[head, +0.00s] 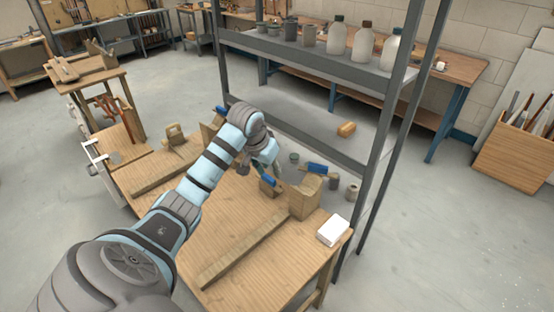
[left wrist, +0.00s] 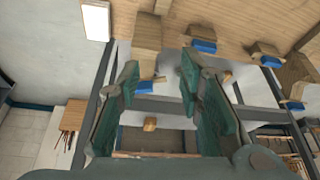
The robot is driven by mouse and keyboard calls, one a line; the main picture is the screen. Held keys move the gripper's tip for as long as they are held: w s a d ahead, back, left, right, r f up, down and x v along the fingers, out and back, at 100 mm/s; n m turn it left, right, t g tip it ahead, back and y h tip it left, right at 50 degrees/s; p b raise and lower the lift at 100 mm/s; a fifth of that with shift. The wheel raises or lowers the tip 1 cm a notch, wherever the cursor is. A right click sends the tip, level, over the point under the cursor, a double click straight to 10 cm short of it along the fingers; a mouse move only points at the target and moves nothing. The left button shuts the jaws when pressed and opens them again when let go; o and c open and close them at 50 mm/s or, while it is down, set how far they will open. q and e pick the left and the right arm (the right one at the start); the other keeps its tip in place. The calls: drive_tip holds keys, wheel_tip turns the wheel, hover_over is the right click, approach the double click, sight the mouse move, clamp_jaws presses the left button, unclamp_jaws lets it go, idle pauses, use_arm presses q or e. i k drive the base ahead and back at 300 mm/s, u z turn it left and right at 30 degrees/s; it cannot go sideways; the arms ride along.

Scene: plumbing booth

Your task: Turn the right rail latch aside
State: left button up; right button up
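A blue latch (head: 317,168) sits at the top of a tall wooden block (head: 303,200) near the far end of the right wooden rail (head: 243,250). It also shows in the left wrist view (left wrist: 150,87), framed between my fingers. My left gripper (head: 264,168) is open, pointing away over the far side of the bench, left of that block in the head view. Its fingers (left wrist: 160,72) are apart with nothing gripped. Whether a finger touches the latch I cannot tell. Another blue latch (head: 268,186) on a lower block is close beside the gripper. My right gripper is not in view.
A white box (head: 333,230) lies at the bench's right edge. Grey shelf posts (head: 385,130) stand just beyond the bench. A further blue latch (head: 221,110) is behind my arm, by the left rail (head: 165,165). Small cans (head: 352,192) stand past the blocks.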

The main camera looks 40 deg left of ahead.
sight(313, 168)
drive_tip(key=u, duration=0.35)
drive_tip(key=k, duration=0.7)
drive_tip(key=z, duration=0.65)
drive_tip(key=i, duration=1.65)
drive_tip(key=u, duration=0.75)
